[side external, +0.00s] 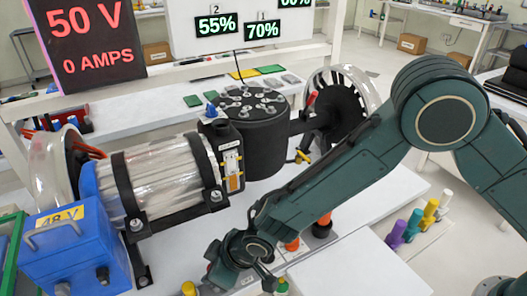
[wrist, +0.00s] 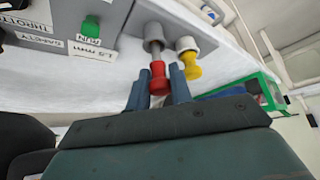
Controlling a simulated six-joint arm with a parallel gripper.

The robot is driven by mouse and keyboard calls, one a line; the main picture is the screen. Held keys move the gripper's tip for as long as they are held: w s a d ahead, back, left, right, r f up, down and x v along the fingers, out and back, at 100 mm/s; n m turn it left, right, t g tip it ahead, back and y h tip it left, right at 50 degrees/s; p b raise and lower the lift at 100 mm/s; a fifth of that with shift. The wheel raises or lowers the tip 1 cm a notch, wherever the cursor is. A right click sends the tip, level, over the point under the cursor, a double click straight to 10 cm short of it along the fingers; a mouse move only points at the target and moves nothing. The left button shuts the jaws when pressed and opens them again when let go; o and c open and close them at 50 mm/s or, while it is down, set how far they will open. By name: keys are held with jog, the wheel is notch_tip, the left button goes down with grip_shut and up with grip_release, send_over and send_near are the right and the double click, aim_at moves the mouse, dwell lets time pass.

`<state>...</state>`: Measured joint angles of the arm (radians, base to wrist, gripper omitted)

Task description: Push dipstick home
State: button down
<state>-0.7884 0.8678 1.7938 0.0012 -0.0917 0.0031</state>
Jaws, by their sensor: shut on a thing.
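The dipstick is a red handle (wrist: 158,72) on a grey rod, seen at the centre of the wrist view. Its rod runs into a pale round collar (wrist: 153,36) on a grey panel, and a length of rod shows between collar and handle. My gripper (wrist: 160,88) has its two blue fingers on either side of the red handle, shut on it. In the side view my gripper (side external: 222,274) is low at bottom centre; the dipstick is hidden there.
A yellow knob (wrist: 191,65) in a white collar stands close right of the dipstick. A green knob (wrist: 90,26) and labels are to the left. A green-edged crate (wrist: 262,90) is further right. A blue 48 V box (side external: 75,245) stands left in the side view.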

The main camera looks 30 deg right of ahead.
jog(key=shift+f, duration=0.35)
dwell(0.5)
jog(key=c, duration=1.2)
grip_release()
jog(key=shift+o, duration=0.2)
jog(key=shift+r, duration=0.15)
jog(key=v, duration=1.3)
jog(key=shift+s+d+r, duration=0.15)
jog(key=shift+s+d, duration=0.05)
